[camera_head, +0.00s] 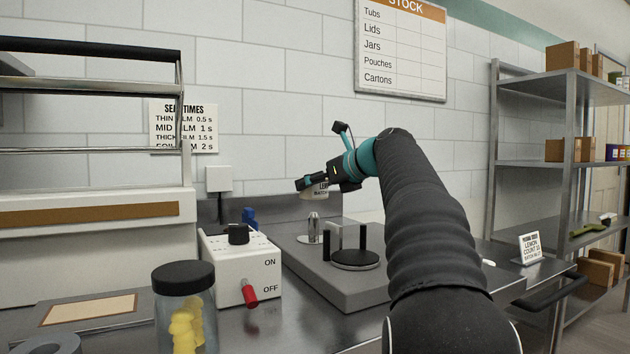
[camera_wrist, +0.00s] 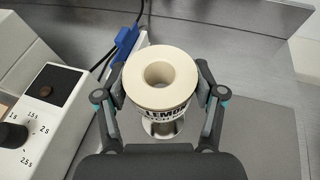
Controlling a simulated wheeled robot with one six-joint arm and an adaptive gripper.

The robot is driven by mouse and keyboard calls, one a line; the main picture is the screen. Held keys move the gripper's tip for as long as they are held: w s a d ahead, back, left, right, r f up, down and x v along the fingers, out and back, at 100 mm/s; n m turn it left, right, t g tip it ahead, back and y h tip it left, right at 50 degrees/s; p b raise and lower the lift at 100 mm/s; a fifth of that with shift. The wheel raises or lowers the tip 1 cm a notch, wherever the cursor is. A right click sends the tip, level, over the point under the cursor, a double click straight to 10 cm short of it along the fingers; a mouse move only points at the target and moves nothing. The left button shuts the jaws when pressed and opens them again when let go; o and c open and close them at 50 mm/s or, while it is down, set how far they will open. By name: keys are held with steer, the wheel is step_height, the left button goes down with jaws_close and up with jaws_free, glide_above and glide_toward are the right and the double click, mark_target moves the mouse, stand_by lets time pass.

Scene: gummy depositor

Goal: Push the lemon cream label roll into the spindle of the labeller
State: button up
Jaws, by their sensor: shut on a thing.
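The lemon cream label roll (camera_wrist: 183,82) is a cream ring with a round core hole and dark lettering on its side. My gripper (camera_wrist: 162,92) is shut on it, one finger on each side. In the head view the roll (camera_head: 317,192) hangs from my gripper (camera_head: 306,183), in the air above the labeller (camera_head: 345,290). The spindle (camera_head: 313,228) is an upright metal peg on a round plate at the labeller's back left. The roll is above the peg and apart from it. In the wrist view a shiny round plate (camera_wrist: 160,130) shows partly below the roll.
A white control box (camera_head: 240,265) with a black knob and red lever stands left of the labeller. The labeller also carries black posts and a black disc (camera_head: 355,260). A lidded jar (camera_head: 184,305) of yellow gummies stands front left. A blue item (camera_wrist: 124,42) and cables lie behind.

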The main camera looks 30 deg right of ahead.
mark_target(318, 217)
steer(key=shift+f+b, duration=0.65)
steer(key=shift+f, duration=0.65)
steer(key=shift+p, duration=1.2)
stand_by(0.8)
steer(key=shift+f+b, duration=1.65)
steer(key=shift+f, duration=1.15)
steer(key=o, duration=1.8)
steer(key=shift+o, duration=0.2)
